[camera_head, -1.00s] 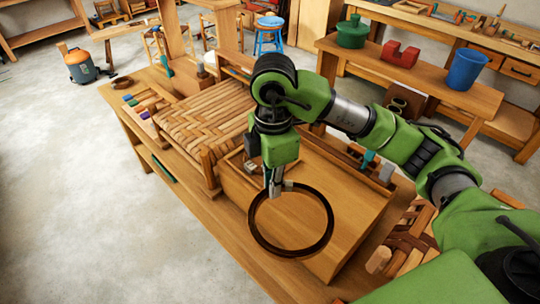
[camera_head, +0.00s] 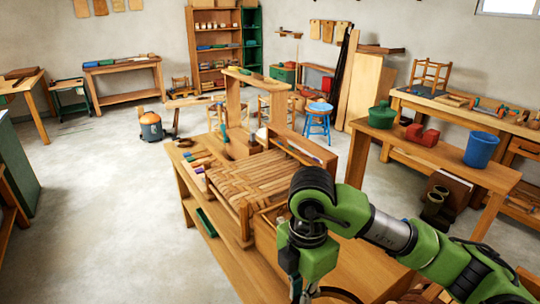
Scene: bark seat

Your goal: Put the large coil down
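The large coil (camera_head: 340,292), a dark brown ring, shows only as its upper arc at the bottom edge; the rest is cut off. My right gripper (camera_head: 303,292) hangs down from the green arm that comes in from the right. It is at the coil's upper left rim, over the bench. Its fingertips are at the frame's lower edge, so its grip on the rim cannot be made out. My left gripper is out of view.
The woven seat (camera_head: 250,176) lies on the wooden bench (camera_head: 222,250) behind my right gripper. Coloured small pieces (camera_head: 196,160) lie at the bench's far left. A side table (camera_head: 440,158) at right holds a blue bucket (camera_head: 480,149) and green pot (camera_head: 382,116). Open floor lies left.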

